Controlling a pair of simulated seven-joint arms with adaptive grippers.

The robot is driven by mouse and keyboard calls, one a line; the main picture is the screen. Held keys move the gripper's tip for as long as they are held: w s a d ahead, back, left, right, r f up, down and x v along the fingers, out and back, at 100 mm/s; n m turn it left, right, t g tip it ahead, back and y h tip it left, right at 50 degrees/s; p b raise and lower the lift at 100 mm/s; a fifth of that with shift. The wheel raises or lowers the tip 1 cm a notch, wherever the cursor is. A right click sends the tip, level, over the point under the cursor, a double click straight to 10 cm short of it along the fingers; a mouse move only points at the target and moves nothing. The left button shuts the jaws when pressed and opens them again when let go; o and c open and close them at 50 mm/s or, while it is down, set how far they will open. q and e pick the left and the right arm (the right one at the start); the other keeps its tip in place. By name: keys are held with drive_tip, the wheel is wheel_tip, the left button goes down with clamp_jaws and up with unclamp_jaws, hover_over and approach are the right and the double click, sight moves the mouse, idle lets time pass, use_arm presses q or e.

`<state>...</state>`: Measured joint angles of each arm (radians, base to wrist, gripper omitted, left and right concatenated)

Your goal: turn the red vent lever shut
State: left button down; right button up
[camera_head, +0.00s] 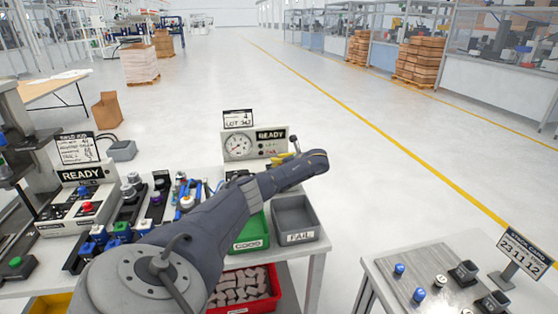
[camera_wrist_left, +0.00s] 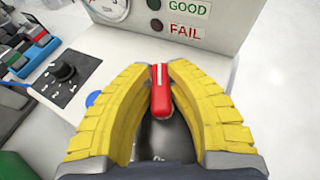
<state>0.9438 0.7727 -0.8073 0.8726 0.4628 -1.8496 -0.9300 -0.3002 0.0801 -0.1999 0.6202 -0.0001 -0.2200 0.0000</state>
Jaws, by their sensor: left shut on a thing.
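The red vent lever (camera_wrist_left: 161,92) shows in the left wrist view with a white line along its top. It points nearly straight up and down in that picture, in front of the test box. My left gripper (camera_wrist_left: 162,72) is shut on it, with one yellow finger at each side. In the head view my left gripper (camera_head: 283,160) is at the right front of the test box (camera_head: 233,158), partly behind my arm. I cannot make out the lever there. My right gripper is not in view.
The box has a round gauge (camera_head: 237,146) and a READY display (camera_head: 271,135); a black knob (camera_wrist_left: 64,71) is to the lever's left. A green bin (camera_head: 252,240) and grey FAIL bin (camera_head: 296,218) stand in front. A side table (camera_head: 400,263) is at right.

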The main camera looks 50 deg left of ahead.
use_arm(q)
drive_tip(key=shift+s+n+g, duration=0.1)
drive_tip(key=shift+n+g, duration=0.4)
drive_tip(key=shift+g, duration=0.2)
drive_tip(key=shift+s+n+g, duration=0.15)
drive_tip(key=shift+n+g, duration=0.25)
drive_tip(key=shift+g, duration=0.1)
drive_tip(key=c, duration=1.3)
unclamp_jaws()
drive_tip(key=shift+a, duration=0.1)
drive_tip(key=shift+w+d+r, duration=0.15)
drive_tip(key=shift+w+d, duration=0.05)
drive_tip(key=shift+d, duration=0.35)
drive_tip(key=v, duration=1)
drive_tip(key=shift+d+r, duration=0.15)
drive_tip(key=shift+r, duration=0.05)
drive_tip(key=shift+d+r, duration=0.1)
drive_tip(key=shift+d, duration=0.15)
drive_tip(key=shift+c, duration=0.2)
